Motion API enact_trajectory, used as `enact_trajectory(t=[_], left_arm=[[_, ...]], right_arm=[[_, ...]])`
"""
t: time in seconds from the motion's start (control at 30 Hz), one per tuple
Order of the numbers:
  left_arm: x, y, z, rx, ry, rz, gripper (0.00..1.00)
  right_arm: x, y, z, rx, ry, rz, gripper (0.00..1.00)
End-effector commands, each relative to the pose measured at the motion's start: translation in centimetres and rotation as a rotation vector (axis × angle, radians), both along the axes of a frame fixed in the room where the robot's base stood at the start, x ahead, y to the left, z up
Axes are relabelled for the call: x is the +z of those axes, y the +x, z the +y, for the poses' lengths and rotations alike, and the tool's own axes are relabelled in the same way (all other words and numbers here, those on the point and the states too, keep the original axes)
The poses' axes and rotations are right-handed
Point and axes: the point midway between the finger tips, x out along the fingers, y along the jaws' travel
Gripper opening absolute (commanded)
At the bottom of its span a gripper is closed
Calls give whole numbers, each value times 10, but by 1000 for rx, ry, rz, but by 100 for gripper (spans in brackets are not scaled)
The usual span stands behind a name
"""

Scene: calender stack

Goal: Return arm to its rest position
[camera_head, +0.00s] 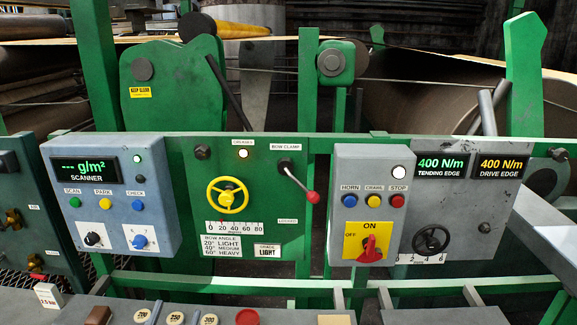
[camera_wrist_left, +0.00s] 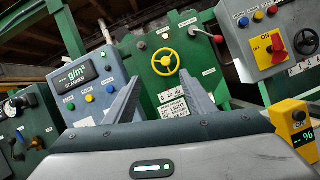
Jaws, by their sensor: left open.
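My left gripper (camera_wrist_left: 160,98) shows in the left wrist view, with its two grey fingers spread apart and nothing between them. Beyond it are the green panel with the yellow handwheel (camera_wrist_left: 166,62) and the scanner box (camera_wrist_left: 85,82). I cannot tell the exact gap to them. In the head view I make out no arm or gripper in front of the panels. My right gripper is in neither view.
The head view shows the scanner box (camera_head: 110,195), yellow handwheel (camera_head: 228,195), red-knobbed lever (camera_head: 300,182), switch box with red rotary switch (camera_head: 370,247) and black handwheel (camera_head: 431,239). A ledge with several buttons lies below. A yellow percent-display device (camera_wrist_left: 294,130) stands right in the wrist view.

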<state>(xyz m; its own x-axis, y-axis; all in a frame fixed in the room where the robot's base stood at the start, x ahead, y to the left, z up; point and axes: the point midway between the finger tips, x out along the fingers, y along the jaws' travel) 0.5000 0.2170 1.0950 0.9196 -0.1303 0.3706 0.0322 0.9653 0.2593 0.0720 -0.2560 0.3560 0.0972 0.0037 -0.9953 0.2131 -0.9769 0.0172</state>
Motion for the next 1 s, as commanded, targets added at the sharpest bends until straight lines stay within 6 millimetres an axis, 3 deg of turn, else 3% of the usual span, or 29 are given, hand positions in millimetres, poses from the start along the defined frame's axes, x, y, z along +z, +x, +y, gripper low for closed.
enact_trajectory(t=[0.37,0.67,0.87,1.0], left_arm=[[-7,-1,23,23,-252,60,50],[-32,-7,60,80,-678,150,50],[-76,-24,92,176,-1165,227,50],[-133,-53,109,323,-1654,272,50]], right_arm=[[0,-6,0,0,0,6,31],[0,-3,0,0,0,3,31],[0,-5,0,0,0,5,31],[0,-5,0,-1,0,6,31]])
